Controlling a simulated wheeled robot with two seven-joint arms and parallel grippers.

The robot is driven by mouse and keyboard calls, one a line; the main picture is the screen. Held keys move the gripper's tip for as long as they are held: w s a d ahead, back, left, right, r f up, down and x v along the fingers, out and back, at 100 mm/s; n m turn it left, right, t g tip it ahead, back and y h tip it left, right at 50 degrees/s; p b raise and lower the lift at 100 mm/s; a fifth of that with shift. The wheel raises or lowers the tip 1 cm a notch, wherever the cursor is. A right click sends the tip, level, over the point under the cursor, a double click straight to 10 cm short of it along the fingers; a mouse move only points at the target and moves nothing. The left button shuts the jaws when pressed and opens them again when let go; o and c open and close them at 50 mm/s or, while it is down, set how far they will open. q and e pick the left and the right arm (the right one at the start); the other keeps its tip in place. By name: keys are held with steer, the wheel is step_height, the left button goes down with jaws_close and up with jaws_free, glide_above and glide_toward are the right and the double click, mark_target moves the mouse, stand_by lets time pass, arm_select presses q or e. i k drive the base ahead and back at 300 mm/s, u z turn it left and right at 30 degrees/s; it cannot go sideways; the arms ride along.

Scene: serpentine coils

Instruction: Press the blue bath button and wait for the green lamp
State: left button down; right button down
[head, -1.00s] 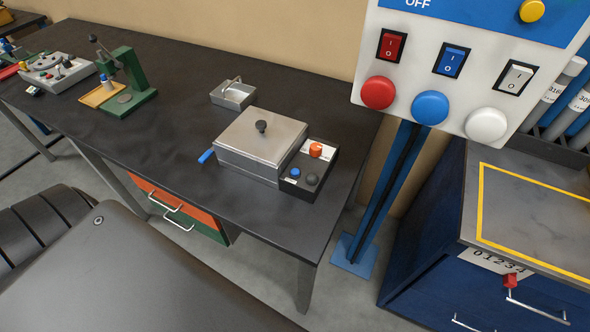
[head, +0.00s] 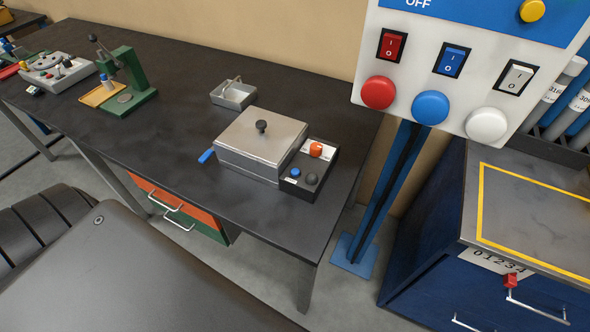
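The small blue bath button (head: 295,173) is on this box, beside a dark grey dome (head: 311,179). An orange knob (head: 316,150) is behind them. No green light shows on the box; I cannot tell whether the grey dome is the lamp. Neither gripper is in view.
A panel (head: 480,95) on a blue post (head: 384,200) stands right of the bench, with large red, blue and white buttons. A small metal tray (head: 233,95) is behind the bath. A green press (head: 130,80) stands farther left. A blue cabinet (head: 425,240) is at right.

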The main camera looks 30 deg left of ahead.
mark_target(295, 172)
steer(key=z, duration=2)
steer(key=i, duration=1.05)
steer(key=u, duration=2.65)
